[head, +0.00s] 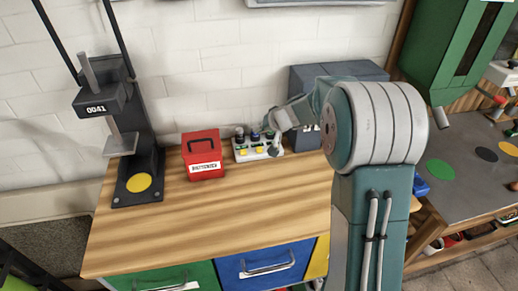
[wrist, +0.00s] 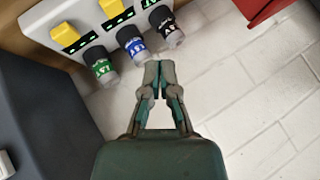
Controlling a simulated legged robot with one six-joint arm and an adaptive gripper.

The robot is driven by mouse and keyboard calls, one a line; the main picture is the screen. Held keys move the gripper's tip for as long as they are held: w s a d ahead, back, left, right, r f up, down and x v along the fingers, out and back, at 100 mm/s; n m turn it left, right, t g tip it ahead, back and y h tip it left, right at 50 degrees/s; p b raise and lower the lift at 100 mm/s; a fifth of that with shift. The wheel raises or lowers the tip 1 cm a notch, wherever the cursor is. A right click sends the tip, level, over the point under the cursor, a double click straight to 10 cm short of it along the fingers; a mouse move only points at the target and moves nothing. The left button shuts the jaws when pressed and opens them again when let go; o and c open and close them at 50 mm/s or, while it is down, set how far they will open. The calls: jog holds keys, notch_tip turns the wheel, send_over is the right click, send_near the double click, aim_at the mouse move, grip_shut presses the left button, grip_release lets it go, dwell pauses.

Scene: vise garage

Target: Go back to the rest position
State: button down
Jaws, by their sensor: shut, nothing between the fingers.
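My gripper (wrist: 158,75) is shut and empty in the wrist view, with its fingertips close together beside a row of batteries. The white charger (wrist: 85,15) stands behind it with yellow buttons and green lights. A green-labelled battery (wrist: 101,66), a blue-labelled battery (wrist: 133,42) and a dark-labelled battery (wrist: 166,25) sit in its slots. In the head view my arm is bent over the wooden bench, and the gripper is at the right end of the charger (head: 243,152). The arm partly hides the charger there. I cannot tell whether the fingers touch it.
A red box labelled batteries (head: 203,160) stands left of the charger. A black press marked 0041 (head: 135,150) is at the bench's left end. A dark grey box (head: 305,85) stands behind my arm. The front of the wooden bench (head: 230,215) is clear.

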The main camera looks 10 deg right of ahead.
dwell(0.3)
jog(key=s+a+r+n+g+h, duration=0.1)
jog(key=s+a+r, duration=0.1)
jog(key=s+r, duration=0.5)
jog(key=s+a+r+n+g, duration=0.15)
jog(key=s+r, duration=0.25)
jog(key=s, duration=0.7)
jog(key=s+d+h, duration=0.3)
jog(key=s+h, duration=0.1)
jog(key=s, duration=1.5)
jog(key=shift+s+d+f+m+t, duration=0.2)
jog(key=shift+s+m+t, duration=0.1)
jog(key=shift+m+t, duration=0.05)
